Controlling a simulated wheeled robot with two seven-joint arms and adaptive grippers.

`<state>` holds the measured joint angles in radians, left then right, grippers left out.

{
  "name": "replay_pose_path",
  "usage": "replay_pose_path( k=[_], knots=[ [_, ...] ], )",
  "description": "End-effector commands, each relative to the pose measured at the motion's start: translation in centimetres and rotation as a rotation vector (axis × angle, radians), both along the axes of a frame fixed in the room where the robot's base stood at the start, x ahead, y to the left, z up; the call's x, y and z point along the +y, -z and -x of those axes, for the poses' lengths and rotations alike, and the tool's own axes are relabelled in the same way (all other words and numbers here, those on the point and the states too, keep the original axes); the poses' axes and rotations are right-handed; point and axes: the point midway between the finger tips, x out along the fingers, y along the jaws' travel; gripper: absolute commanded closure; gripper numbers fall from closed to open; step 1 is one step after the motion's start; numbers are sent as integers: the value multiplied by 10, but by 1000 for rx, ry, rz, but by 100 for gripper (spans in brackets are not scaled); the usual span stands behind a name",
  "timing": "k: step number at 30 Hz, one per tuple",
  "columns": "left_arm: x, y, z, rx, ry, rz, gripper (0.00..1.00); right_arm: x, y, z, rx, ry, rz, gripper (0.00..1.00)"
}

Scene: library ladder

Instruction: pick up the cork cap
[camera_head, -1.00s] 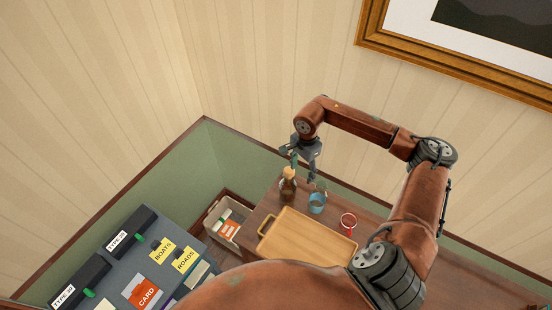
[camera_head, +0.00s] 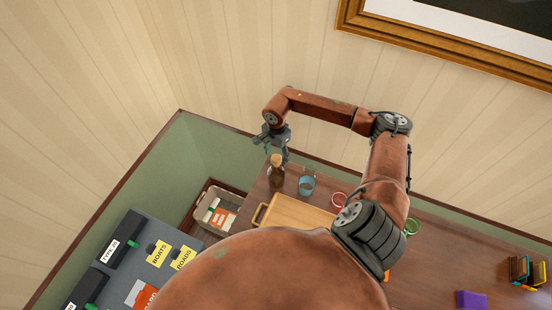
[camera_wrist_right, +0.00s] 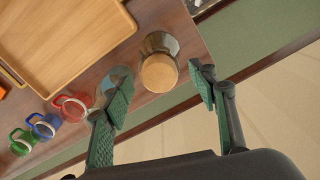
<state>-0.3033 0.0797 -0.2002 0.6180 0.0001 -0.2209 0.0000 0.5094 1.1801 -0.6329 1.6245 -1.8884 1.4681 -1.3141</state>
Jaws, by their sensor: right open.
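The cork cap (camera_head: 277,159) sits on top of a brown glass bottle (camera_head: 276,175) standing at the table's back left corner. In the right wrist view the cork cap (camera_wrist_right: 158,73) shows as a round tan disc on the dark bottle neck. My right gripper (camera_head: 279,146) is just above the bottle, its fingers spread. In the wrist view its green-padded fingertips (camera_wrist_right: 163,84) lie on either side of the cap, with the cap ahead of them and nothing held. I cannot tell whether a finger touches the cap. My left gripper is not in view.
A blue-filled glass (camera_head: 307,185) stands close to the bottle and is partly behind a finger in the wrist view. A wooden tray (camera_head: 290,211) lies in front. Red (camera_wrist_right: 70,105), blue (camera_wrist_right: 43,126) and green (camera_wrist_right: 22,141) mugs stand along the table.

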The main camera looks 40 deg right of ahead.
Motion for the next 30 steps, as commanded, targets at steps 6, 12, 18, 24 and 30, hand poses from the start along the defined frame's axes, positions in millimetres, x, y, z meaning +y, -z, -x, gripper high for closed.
replay_pose_path(
  k=[6,12,18,24,30],
  knots=[
    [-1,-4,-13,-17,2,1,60,-1,12,1,1,0,0,47],
    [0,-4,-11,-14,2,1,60,0,12,1,1,0,0,51],
    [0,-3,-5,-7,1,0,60,0,12,1,1,0,0,65],
    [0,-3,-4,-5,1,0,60,0,11,1,1,0,0,78],
    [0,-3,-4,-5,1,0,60,0,11,1,1,0,0,82]
  ],
)
